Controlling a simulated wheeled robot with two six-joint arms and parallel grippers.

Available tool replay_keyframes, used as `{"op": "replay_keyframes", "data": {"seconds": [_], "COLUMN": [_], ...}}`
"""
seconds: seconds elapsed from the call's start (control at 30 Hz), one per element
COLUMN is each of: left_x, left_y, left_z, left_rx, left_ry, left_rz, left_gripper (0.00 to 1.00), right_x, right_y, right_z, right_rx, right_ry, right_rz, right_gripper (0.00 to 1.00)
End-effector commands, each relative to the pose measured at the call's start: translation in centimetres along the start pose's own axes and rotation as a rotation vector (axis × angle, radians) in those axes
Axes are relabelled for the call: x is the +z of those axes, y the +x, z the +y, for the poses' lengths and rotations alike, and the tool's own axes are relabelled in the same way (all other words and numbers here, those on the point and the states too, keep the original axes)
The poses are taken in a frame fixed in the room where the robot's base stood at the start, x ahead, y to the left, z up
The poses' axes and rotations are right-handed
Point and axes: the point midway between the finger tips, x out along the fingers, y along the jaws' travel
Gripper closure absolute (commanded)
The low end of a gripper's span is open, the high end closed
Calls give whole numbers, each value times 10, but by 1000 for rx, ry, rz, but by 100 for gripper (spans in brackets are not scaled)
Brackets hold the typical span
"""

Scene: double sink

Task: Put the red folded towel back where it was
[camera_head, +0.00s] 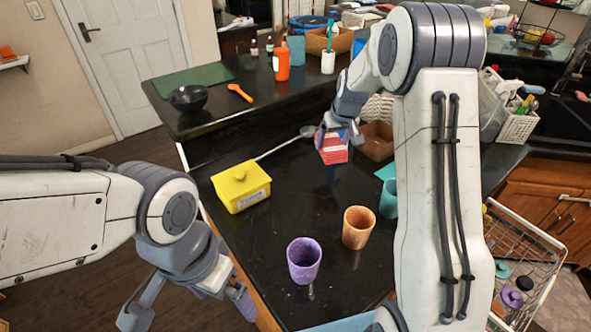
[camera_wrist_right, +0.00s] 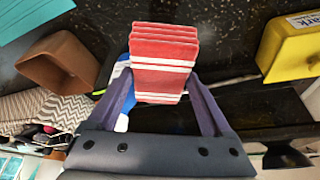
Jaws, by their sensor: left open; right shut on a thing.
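The red folded towel (camera_head: 331,147) has white stripes. My right gripper (camera_head: 338,135) is shut on it over the far part of the dark counter. In the right wrist view the towel (camera_wrist_right: 164,62) is between the two fingers of my right gripper (camera_wrist_right: 160,95). I cannot tell whether the towel touches the counter. My left gripper (camera_head: 190,305) is open and empty at the lower left, beside the counter's near left edge.
A yellow lidded box (camera_head: 240,187), a purple cup (camera_head: 303,261) and an orange cup (camera_head: 358,228) stand on the dark counter (camera_head: 290,215). A brown box (camera_head: 376,141) is right of the towel. A raised ledge behind holds a black bowl (camera_head: 187,97) and an orange bottle (camera_head: 281,64).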

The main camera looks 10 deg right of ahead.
Motion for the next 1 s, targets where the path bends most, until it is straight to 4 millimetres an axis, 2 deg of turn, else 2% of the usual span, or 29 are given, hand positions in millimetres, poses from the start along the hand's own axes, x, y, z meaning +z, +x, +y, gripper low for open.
{"op": "replay_keyframes", "data": {"seconds": [0.2,0.4,0.6,0.87,1.0], "left_x": [-1,-2,-2,-3,-3], "left_y": [-24,-38,-42,-58,-58], "left_z": [2,3,3,4,4], "left_rx": [0,0,0,0,0], "left_ry": [-1,-2,-2,-3,-3], "left_rz": [0,1,0,0,0], "left_gripper": [0,0,0,0,0], "right_x": [-12,-20,-21,-8,-7], "right_y": [32,62,76,106,112], "right_z": [-48,-83,-96,-96,-95], "right_rx": [-4,-3,-2,-1,-1], "right_ry": [-10,-8,-5,-5,-4], "right_rz": [-4,0,0,-1,2], "right_gripper": [82,82,82,82,82]}}
